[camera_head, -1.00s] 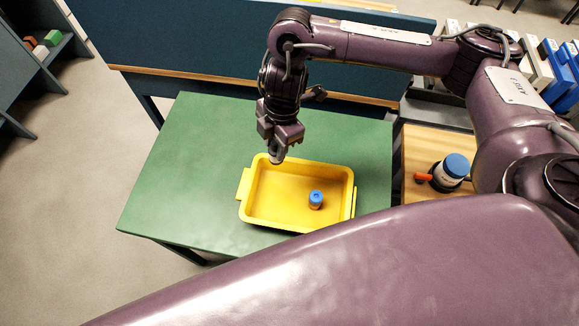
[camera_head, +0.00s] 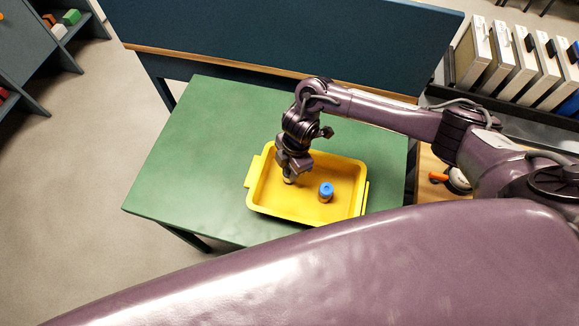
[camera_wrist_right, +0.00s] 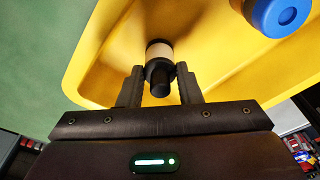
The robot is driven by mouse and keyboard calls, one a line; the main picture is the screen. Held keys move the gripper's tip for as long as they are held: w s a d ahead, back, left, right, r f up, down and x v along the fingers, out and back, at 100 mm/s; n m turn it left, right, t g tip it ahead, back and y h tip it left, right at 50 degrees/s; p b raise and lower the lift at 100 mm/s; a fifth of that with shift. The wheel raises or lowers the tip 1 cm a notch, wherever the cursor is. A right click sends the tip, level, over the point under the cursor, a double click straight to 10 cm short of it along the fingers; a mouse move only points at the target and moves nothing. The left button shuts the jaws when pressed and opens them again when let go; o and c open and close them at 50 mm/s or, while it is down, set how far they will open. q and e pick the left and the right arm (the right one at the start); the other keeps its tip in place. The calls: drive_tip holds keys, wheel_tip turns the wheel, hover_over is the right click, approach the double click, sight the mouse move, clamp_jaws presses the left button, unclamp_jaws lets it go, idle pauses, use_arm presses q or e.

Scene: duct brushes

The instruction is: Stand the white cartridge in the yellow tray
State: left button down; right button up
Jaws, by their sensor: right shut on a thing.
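The yellow tray (camera_head: 262,207) sits on the green table in the head view and fills much of the right wrist view (camera_wrist_right: 218,75). My right gripper (camera_head: 289,176) is inside the left part of the tray outline, pointing down. In the right wrist view its fingers (camera_wrist_right: 160,86) are shut on the white cartridge (camera_wrist_right: 159,51), which has a pale body and a black end towards me. The cartridge's lower end is hard to see, so I cannot tell whether it touches the tray floor. My left gripper is not in view.
A blue-capped container (camera_head: 326,191) stands in the tray to the right of my gripper; its blue cap shows in the right wrist view (camera_wrist_right: 279,14). The green table (camera_head: 185,165) is bare around the tray. A dark blue panel (camera_head: 290,45) rises behind it.

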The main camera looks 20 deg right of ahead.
drive_tip(key=shift+f, duration=0.25)
drive_tip(key=o, duration=1)
drive_tip(key=shift+c, duration=0.2)
wheel_tip(320, 180, up, 12)
drive_tip(key=d, duration=0.1)
drive_tip(key=shift+w+d, duration=0.15)
drive_tip(key=shift+d, duration=0.2)
